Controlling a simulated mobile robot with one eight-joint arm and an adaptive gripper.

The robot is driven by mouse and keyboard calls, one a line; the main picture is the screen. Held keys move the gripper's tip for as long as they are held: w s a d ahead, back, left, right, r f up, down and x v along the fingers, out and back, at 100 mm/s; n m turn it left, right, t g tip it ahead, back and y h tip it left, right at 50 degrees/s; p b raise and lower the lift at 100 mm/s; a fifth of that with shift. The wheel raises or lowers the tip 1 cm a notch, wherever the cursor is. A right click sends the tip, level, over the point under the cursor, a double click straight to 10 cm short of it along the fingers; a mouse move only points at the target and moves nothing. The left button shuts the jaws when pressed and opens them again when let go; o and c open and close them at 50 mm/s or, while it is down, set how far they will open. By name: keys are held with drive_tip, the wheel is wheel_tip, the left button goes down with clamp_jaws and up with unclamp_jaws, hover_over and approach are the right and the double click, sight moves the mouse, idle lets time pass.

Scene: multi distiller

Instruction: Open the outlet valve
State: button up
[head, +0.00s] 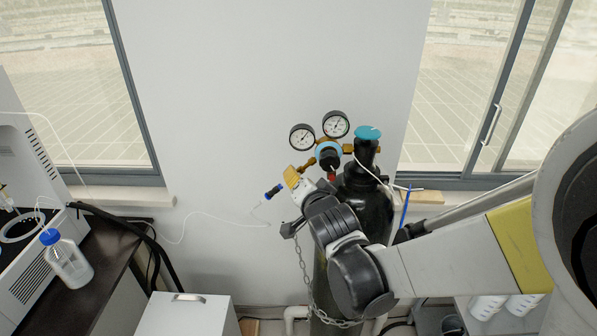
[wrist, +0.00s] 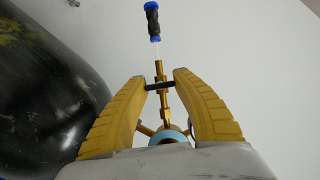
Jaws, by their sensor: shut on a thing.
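A gas regulator (head: 328,153) with a brass body, two dial gauges and a black knob in a light blue ring is fixed to a black cylinder (head: 372,205). Its brass outlet stem (wrist: 161,73) runs between my fingers in the wrist view. A small black outlet valve handle (wrist: 158,86) crosses this stem. My gripper (wrist: 160,84) is shut on the handle, with a yellow finger on each side. In the head view my gripper (head: 293,177) is at the lower left of the regulator, and its fingers and wrist hide most of the outlet valve.
A blue-and-black connector (head: 273,191) with a thin white tube lies just beyond the outlet; it also shows in the wrist view (wrist: 153,22). A teal cylinder knob (head: 368,132), a chain (head: 303,262) and a white cabinet (head: 184,314) are nearby. Wall space left of the regulator is clear.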

drive_tip(key=n+h, duration=0.2)
drive_tip(key=n, duration=0.1)
drive_tip(key=shift+a+g, duration=0.1)
drive_tip(key=shift+g, duration=0.3)
drive_tip(key=n+h, duration=0.2)
drive_tip(key=n, duration=0.1)
drive_tip(key=shift+b, duration=0.4)
drive_tip(key=n+h+b, duration=0.1)
drive_tip(key=n+h, duration=0.1)
drive_tip(key=n, duration=0.1)
drive_tip(key=shift+f+h+b, duration=0.1)
drive_tip(key=shift+h+b, duration=0.2)
drive_tip(key=shift+b, duration=0.05)
drive_tip(key=shift+n+h+b, duration=0.8)
drive_tip(key=shift+n+b, duration=0.05)
drive_tip(key=shift+n, duration=0.55)
drive_tip(key=shift+t, duration=0.3)
